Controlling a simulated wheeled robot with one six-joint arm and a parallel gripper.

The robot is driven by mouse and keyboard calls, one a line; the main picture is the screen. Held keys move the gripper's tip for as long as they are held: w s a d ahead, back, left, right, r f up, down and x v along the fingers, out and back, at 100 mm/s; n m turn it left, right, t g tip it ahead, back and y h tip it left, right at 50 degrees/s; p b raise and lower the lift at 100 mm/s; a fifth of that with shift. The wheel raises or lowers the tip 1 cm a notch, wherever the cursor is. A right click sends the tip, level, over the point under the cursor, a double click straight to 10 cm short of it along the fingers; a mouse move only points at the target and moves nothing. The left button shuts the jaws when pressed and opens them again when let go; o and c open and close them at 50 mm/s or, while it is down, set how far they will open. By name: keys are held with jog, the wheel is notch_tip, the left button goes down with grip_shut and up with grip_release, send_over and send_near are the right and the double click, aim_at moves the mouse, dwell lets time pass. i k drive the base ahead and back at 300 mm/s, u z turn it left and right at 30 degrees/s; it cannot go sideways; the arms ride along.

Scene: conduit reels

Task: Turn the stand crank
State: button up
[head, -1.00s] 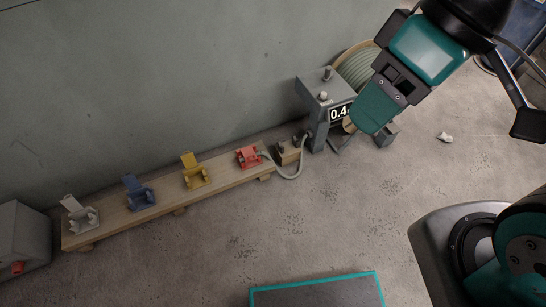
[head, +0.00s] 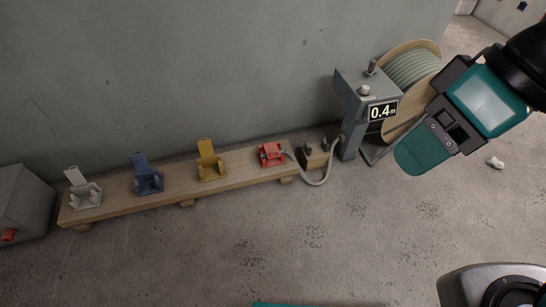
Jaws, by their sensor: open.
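The grey stand (head: 351,125) stands against the wall at right of centre, with a display (head: 382,111) reading 0.4 m. On its top are a dark upright peg (head: 372,67) and a pale round knob (head: 364,91). I cannot tell for sure which of these belongs to the crank.
A wooden plank (head: 230,175) along the wall holds white (head: 86,194), blue (head: 148,181), yellow (head: 210,168) and red (head: 271,154) clamps. A grey box (head: 22,205) is at far left. The floor in front is clear.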

aim_at(372, 69)
jog(key=u, duration=0.4)
jog(key=i, duration=1.3)
jog(key=z, duration=0.4)
